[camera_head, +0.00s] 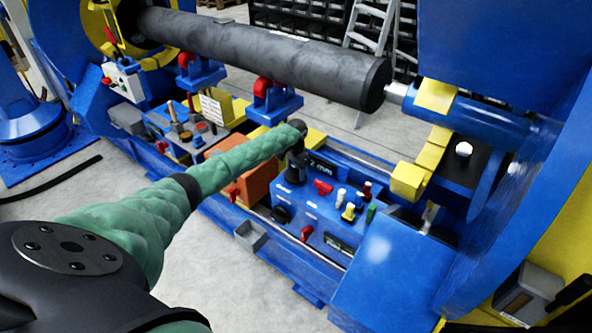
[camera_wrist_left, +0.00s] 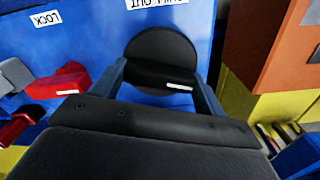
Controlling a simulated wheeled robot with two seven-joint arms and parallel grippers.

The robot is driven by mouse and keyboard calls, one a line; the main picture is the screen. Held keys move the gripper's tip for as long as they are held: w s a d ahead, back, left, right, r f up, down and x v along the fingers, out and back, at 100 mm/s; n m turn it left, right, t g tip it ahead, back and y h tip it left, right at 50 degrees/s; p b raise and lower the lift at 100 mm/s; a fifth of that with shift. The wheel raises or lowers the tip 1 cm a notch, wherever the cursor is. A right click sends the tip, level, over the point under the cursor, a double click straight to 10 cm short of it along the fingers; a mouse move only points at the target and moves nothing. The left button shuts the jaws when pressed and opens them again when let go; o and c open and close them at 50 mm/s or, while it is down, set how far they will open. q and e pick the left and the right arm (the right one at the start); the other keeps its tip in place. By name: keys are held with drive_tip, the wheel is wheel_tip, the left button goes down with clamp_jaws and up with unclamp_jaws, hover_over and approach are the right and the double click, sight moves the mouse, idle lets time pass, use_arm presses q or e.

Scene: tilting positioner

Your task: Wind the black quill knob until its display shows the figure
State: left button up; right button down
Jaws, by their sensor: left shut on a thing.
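The black quill knob (camera_wrist_left: 160,60) is a round disc with a raised bar and a small white mark, on a blue panel in the left wrist view. My left gripper (camera_wrist_left: 160,88) is shut on it, one finger at each side. In the head view the left gripper (camera_head: 296,168) reaches down to the panel's left end and mostly hides the knob. The dark display (camera_head: 321,166) beside it shows "2 mm"; anything before that figure is hidden by my gripper. My right gripper is not in view.
A red lever (camera_wrist_left: 62,85) sits left of the knob near a LOCK label. An orange box (camera_wrist_left: 262,45) stands close on the right. In the head view, another black knob (camera_head: 281,214) and several coloured controls share the panel. A long dark roller (camera_head: 260,50) lies behind.

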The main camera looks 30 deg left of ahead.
use_arm(q)
drive_tip(key=o, duration=1)
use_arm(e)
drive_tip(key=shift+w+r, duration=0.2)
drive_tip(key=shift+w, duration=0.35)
use_arm(q)
drive_tip(key=shift+r, duration=0.2)
wheel_tip(320, 180, up, 8)
drive_tip(key=shift+f+b, duration=0.25)
drive_tip(key=shift+b, duration=0.95)
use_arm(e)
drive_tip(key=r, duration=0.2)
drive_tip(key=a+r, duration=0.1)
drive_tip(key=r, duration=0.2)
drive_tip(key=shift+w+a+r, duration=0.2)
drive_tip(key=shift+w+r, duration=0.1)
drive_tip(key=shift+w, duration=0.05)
use_arm(q)
drive_tip(key=shift+f, duration=0.1)
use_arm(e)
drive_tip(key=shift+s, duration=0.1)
